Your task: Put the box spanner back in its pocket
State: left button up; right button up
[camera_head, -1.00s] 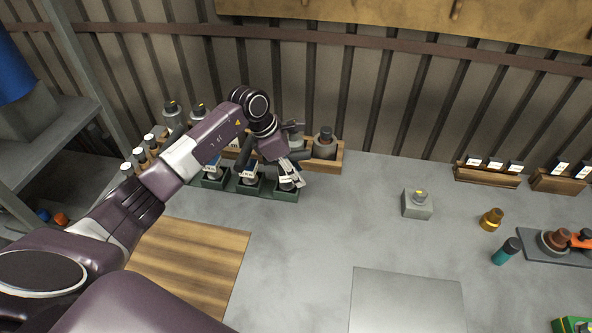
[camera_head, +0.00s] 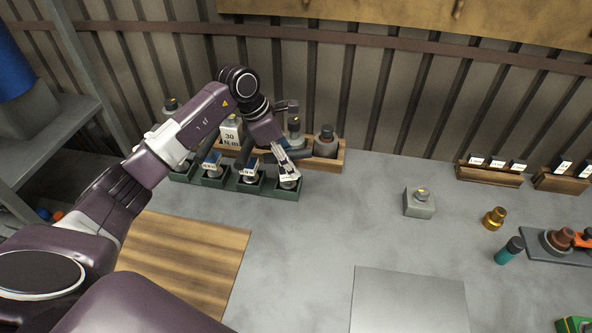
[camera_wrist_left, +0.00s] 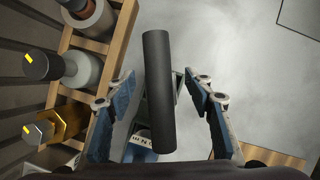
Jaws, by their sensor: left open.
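My left gripper (camera_head: 288,170) is over the rightmost pocket of the green rack (camera_head: 287,195), fingers pointing down. In the left wrist view its two blue-padded fingers (camera_wrist_left: 160,82) are spread wide. A dark cylinder (camera_wrist_left: 157,95), which seems to be the box spanner's shaft or handle, lies between them in the picture, with visible gaps on both sides. Its lower end is near a pale label and a partly hidden green pocket. I cannot tell how deep it sits. My right gripper is not in view.
A wooden rack (camera_head: 330,165) with several bottle-like tools stands close behind the green rack. A grey block (camera_head: 419,204), a brass piece (camera_head: 494,218) and a teal cylinder (camera_head: 509,251) stand to the right. A flat metal plate (camera_head: 408,300) lies in front; the table between is clear.

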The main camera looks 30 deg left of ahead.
pick_arm(q)
jog(key=b+v, duration=0.1)
jog(key=v, duration=0.6)
jog(key=shift+r, duration=0.2)
jog(key=shift+s, duration=0.1)
